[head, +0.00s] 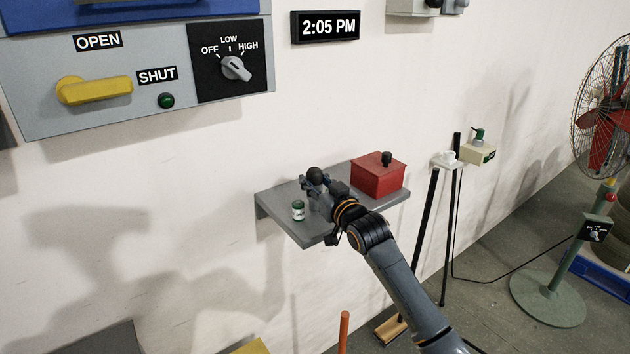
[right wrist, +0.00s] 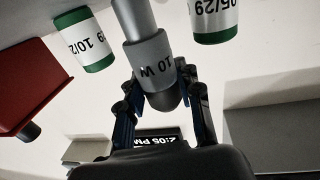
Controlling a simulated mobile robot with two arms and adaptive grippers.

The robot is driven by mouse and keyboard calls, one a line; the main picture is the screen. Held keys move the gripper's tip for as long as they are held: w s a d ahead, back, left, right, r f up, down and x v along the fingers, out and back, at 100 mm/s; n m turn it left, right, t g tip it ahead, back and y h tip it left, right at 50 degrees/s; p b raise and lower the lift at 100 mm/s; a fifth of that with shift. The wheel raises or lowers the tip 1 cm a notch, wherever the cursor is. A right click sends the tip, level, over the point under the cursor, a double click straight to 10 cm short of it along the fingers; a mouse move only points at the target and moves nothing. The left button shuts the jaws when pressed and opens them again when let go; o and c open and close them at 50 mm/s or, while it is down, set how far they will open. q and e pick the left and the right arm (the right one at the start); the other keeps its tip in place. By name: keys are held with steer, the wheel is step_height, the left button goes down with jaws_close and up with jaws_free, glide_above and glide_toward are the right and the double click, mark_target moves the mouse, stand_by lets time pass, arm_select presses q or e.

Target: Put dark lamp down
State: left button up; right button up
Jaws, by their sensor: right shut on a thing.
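My right gripper (head: 317,184) is over the grey wall shelf (head: 310,237). It is shut on the dark lamp (head: 315,173), whose dark round end shows above the fingers. In the right wrist view, which is upside down, the lamp (right wrist: 150,55) is a grey cylinder marked "10 W" with a dark end, between the fingers of my right gripper (right wrist: 162,92). The lamp's other end runs out of that view, so I cannot tell if it touches the shelf. My left gripper is not in view.
A white jar with a green lid (head: 298,210) stands on the shelf left of the gripper. Two such jars, one (right wrist: 84,40) and another (right wrist: 213,18), flank the lamp in the wrist view. A red box (head: 378,180) with a black knob stands at the shelf's right.

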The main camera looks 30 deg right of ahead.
steer(key=shift+f, duration=0.15)
steer(key=o, duration=1.2)
steer(key=shift+c, duration=0.2)
steer(key=shift+r, duration=0.2)
